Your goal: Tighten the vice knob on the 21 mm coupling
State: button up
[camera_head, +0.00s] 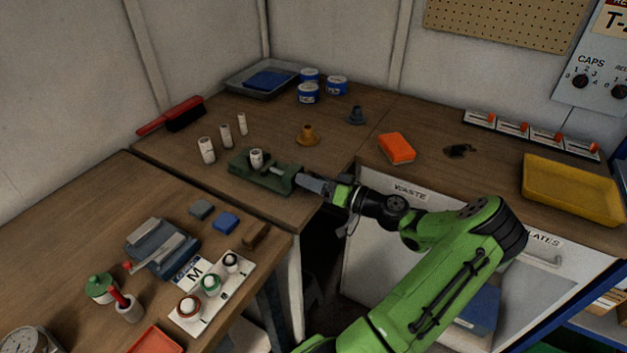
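The green vice (264,175) stands on the wooden bench near its front edge. A pale, upright cylindrical coupling (256,158) sits between the vice jaws. My gripper (308,184) is at the right end of the vice, where the knob would be. The knob is hidden by the gripper. The fingers reach toward the vice from the right, low over the bench edge. They are too small in this view to tell whether they are open or shut on the knob.
Several white cylinders (207,150) stand left of the vice, near a red brush (172,116). A brass-coloured funnel-like part (307,136) and an orange block (396,148) lie behind and right. The lower left table holds a white M rack (212,300).

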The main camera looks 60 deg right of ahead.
jog(key=shift+o, duration=0.5)
jog(key=shift+s+a+f, duration=0.1)
jog(key=shift+a+f, duration=0.2)
jog(key=shift+f, duration=0.15)
jog(key=shift+r, duration=0.25)
jog(key=shift+s+d+f, duration=0.15)
jog(key=shift+s+d, duration=0.1)
jog(key=shift+s, duration=0.3)
jog(key=s+d+p, duration=0.1)
jog(key=s, duration=1.5)
jog(key=shift+s+d+r, duration=0.3)
jog(key=shift+s+r, duration=0.05)
jog(key=shift+r, duration=0.05)
jog(key=shift+s+p, duration=0.1)
jog(key=shift+p, duration=0.2)
